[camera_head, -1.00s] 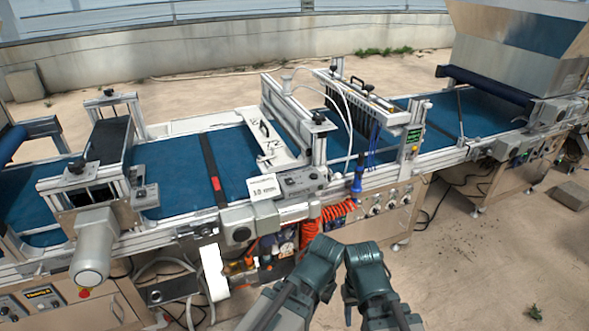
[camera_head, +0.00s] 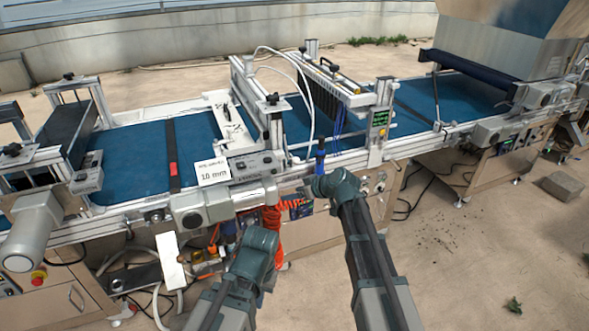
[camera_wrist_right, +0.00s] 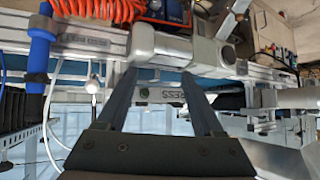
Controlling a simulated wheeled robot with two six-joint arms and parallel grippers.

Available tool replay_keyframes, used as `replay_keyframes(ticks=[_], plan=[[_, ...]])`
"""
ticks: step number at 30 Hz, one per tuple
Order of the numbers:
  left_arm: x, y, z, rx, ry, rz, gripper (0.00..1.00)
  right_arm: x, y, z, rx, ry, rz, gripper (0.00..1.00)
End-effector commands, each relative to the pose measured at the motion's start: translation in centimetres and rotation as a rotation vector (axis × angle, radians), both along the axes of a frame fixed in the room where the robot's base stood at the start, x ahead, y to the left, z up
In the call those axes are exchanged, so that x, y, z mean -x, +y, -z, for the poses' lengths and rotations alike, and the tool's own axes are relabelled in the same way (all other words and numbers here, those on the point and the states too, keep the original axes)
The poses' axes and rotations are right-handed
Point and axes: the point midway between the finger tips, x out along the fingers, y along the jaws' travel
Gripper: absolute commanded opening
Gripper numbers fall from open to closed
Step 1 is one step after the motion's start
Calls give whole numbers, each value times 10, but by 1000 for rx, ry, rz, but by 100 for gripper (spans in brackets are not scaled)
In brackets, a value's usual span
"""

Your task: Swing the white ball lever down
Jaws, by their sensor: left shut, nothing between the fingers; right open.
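A small white ball (camera_wrist_right: 93,86) shows on a thin stem in the right wrist view, left of my right gripper's fingers and close to the rail; it looks like the lever's knob. I cannot pick it out clearly in the head view. My right gripper (camera_head: 318,186) is at the machine's front rail, just below the blue-handled tool (camera_head: 320,152). Its two fingers (camera_wrist_right: 160,88) are open with nothing held, and they are apart from the ball. My left gripper (camera_head: 258,243) is lower, in front of the orange coiled hose, shut and empty; its fingertips are hard to see.
The orange coiled hose (camera_head: 272,222) hangs between my grippers. A grey motor box (camera_head: 203,208) juts from the front rail at left. Open floor lies at the right front.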

Motion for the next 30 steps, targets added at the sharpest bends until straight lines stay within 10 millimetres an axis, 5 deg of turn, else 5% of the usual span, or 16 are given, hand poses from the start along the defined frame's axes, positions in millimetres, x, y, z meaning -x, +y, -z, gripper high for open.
replay_keyframes(ticks=[1, 3, 10, 17, 30], plan=[[0, 0, 11, 0, 0, 0, 0, -36, -23, -3, -22, -85, 30, 68], [0, 0, 15, 0, 0, 0, 0, -64, -46, -16, -40, -185, 63, 68], [0, 0, 19, 0, 0, 0, 0, -96, -83, -35, -49, -321, 120, 68], [0, 0, 24, 0, 0, 0, 0, -105, -77, -30, -49, -323, 118, 68], [0, 0, 58, 0, 0, 1, 0, -173, -36, 4, -49, -321, 116, 68]])
